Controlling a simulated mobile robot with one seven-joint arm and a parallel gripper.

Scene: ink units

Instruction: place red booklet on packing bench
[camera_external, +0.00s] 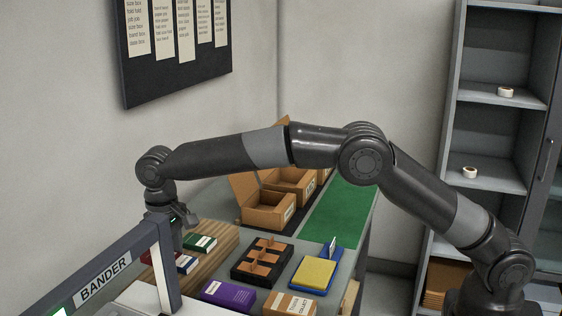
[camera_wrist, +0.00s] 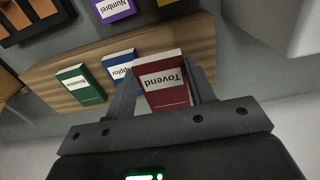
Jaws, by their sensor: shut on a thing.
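The red booklet (camera_wrist: 165,88), with a white label reading "Tovend" upside down, is between the fingers of my gripper (camera_wrist: 164,95) in the wrist view. My gripper is shut on it. In the external view my gripper (camera_external: 177,232) points down at the left end of the bench, and only a bit of the red booklet (camera_external: 158,258) shows beside it. I cannot tell whether the booklet is clear of the wooden board (camera_external: 213,240). The grey bench top (camera_external: 211,204), apparently the packing bench, carries the board and a green mat (camera_external: 342,213).
A green booklet (camera_external: 200,243) and a blue booklet (camera_external: 187,264) lie close by on the board. A black divided tray (camera_external: 240,272), purple box (camera_external: 228,294), yellow pad (camera_external: 314,272) and open cartons (camera_external: 268,217) crowd the bench. The BANDER frame (camera_external: 105,277) stands in front. The green mat looks mostly clear.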

